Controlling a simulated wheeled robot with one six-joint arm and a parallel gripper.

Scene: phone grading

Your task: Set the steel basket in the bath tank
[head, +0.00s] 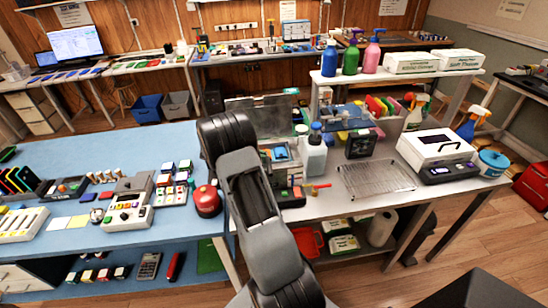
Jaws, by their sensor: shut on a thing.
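My arm rises from the bottom middle of the head view and bends at a black joint, covering part of the bench behind it. My gripper cannot be made out; the arm seems to hide it and whatever it holds. A grey unit with a raised, see-through lid, likely the bath tank (288,199), stands just right of the arm, partly covered by it. Bluish items (281,153) show inside or above it. I cannot clearly pick out the steel basket. A flat wire rack (377,179) lies empty on the white bench to the right.
White bottles (313,158) stand close beside the unit. A small orange-handled tool (318,186) lies at its right. A white lidded machine (436,147) and blue-white tub (491,163) stand farther right. A red domed button (207,200) is on the blue bench at left.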

